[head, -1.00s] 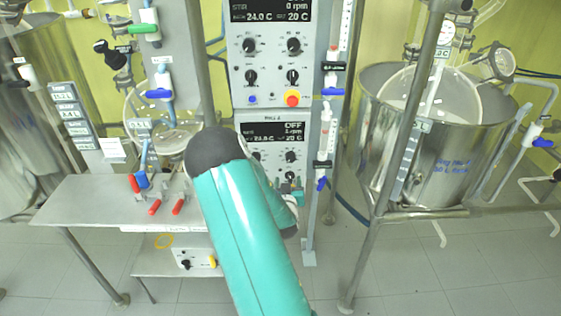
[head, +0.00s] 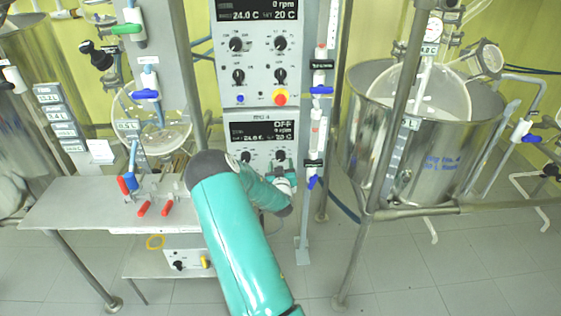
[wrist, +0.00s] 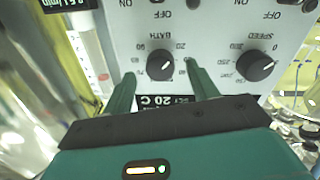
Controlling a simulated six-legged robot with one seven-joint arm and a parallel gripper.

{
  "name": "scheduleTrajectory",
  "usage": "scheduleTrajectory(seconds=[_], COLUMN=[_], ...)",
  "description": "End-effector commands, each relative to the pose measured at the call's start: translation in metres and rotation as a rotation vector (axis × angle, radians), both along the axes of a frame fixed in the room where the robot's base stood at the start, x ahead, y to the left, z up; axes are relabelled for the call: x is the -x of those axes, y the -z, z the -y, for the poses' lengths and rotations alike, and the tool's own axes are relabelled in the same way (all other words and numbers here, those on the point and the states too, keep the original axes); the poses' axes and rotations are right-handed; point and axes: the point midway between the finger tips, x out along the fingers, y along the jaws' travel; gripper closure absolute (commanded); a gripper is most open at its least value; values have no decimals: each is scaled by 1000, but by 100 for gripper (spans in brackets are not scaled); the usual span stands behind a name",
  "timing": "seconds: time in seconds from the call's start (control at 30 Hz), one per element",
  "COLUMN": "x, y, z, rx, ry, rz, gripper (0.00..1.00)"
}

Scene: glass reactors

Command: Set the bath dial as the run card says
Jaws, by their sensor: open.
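The lower control panel (head: 240,140) in the head view has a dark display reading OFF, 0 rpm, 24.0 C and 20 C. The bath dial (wrist: 161,67) is a black knob labelled BATH, seen upside down in the wrist view. My gripper (wrist: 159,74) is open, its two green fingers on either side of the dial in the picture. I cannot tell whether they touch it. The display edge (wrist: 150,100) below it reads 20 C. In the head view my gripper (head: 284,168) is at the panel's right-hand knob. A small white card (head: 101,151) stands left, its text unreadable.
The speed dial (wrist: 255,66) is close to the right finger in the wrist view. An upper panel (head: 258,60) with knobs and a red-yellow button is above. A metal post and valves (head: 314,150) stand just right. A steel vessel (head: 435,150) is farther right.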

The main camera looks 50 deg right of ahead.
Motion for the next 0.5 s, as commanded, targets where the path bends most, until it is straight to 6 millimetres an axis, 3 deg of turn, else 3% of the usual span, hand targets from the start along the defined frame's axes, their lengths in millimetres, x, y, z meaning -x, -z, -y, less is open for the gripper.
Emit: scheduleTrajectory(seconds=[0.2, 0.5], x=[-17, -19], y=[0, 0], z=[21, 24], rx=[1, 1], ry=[-1, -1], rz=[0, 0], gripper=[41, 41])
